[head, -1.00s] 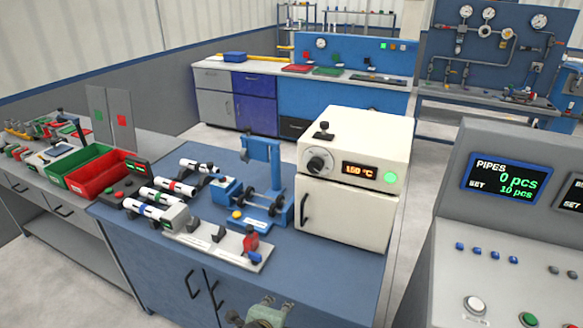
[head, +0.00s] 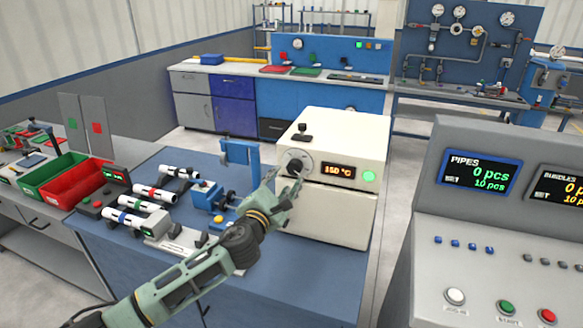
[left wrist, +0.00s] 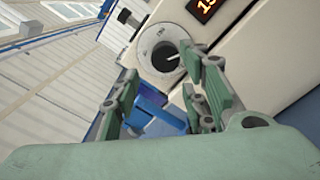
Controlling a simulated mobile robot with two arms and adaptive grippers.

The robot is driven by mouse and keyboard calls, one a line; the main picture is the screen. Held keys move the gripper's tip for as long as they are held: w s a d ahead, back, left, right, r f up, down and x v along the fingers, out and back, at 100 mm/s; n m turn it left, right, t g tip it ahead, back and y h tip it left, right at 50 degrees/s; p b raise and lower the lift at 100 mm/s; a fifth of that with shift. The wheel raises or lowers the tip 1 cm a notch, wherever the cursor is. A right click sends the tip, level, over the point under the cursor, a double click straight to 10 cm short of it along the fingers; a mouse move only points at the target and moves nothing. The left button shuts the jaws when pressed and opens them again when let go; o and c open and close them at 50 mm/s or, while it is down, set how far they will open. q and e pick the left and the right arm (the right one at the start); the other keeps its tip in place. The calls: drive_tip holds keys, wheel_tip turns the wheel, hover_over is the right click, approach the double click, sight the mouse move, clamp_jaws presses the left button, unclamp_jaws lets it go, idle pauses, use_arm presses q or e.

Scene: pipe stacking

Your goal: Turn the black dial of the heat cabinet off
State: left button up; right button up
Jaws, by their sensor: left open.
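The heat cabinet (head: 325,217) is a white box on the blue bench. Its black dial (head: 295,161) sits on the upper front, left of an orange display reading 150 °C (head: 338,171). A green lamp (head: 369,176) is lit at the right. My left gripper (head: 285,180) is open just in front of the dial and covers part of the lower dial area. In the left wrist view, the dial (left wrist: 164,54) with its pale pointer mark lies ahead, near the tips of my open gripper (left wrist: 160,76). Contact cannot be told. My right gripper is not in view.
A small black knob (head: 302,132) stands on the cabinet top. A blue press-like stand (head: 238,155) is close left of the cabinet. Several pipes in holders and a red bin (head: 75,190) are further left. A grey console (head: 490,250) stands at the right.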

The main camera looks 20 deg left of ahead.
sight(291, 168)
use_arm(q)
drive_tip(key=shift+w+d, duration=0.15)
drive_tip(key=shift+w, duration=3.6)
drive_tip(key=shift+c, duration=0.5)
clamp_jaws()
